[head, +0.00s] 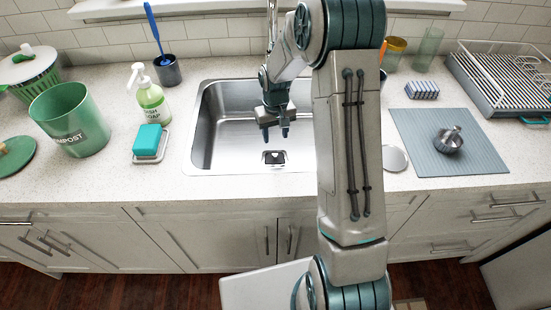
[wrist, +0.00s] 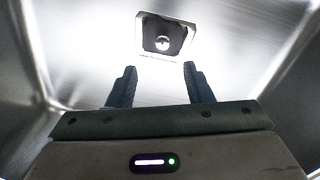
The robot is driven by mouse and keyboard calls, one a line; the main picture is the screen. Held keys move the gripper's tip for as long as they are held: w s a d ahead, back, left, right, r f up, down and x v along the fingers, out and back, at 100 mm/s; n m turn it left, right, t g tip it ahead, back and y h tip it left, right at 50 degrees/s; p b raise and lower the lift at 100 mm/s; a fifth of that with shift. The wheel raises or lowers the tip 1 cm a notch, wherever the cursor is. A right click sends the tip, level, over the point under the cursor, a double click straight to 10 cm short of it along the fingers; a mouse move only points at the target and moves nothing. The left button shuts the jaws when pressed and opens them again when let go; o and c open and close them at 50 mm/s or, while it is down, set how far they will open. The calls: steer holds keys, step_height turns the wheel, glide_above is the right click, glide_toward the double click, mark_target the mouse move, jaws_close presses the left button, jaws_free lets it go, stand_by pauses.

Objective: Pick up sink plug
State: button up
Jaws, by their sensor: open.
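The sink plug (head: 279,154) is a small pale knob on the dark square drain in the floor of the steel sink (head: 205,128). In the wrist view the plug (wrist: 163,43) is a small round bright knob inside the square drain frame (wrist: 187,38), ahead of my fingertips. My gripper (head: 275,136) points down inside the sink, a little above and behind the drain in the head view. In the wrist view my gripper (wrist: 154,75) is open and empty, with its two fingers apart and the drain beyond them.
The sink walls surround my gripper. Left of the sink are a soap bottle (head: 151,100), a teal sponge (head: 148,138) and a green compost bin (head: 75,120). Right are a grey mat (head: 415,150) with a metal item (head: 449,141) and a dish rack (head: 495,85).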

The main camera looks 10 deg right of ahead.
mark_target(275, 153)
steer(key=shift+f, duration=0.9)
steer(key=shift+s+a+f+p, duration=0.1)
steer(key=shift+s+f+p, duration=0.1)
steer(key=shift+f, duration=0.7)
steer(key=shift+s+a+f+p, duration=0.1)
steer(key=shift+s+f+p, duration=0.1)
steer(key=shift+f, duration=0.7)
steer(key=shift+s+f+p, duration=0.1)
steer(key=shift+f+p, duration=0.1)
steer(key=shift+f, duration=0.7)
jaws_close()
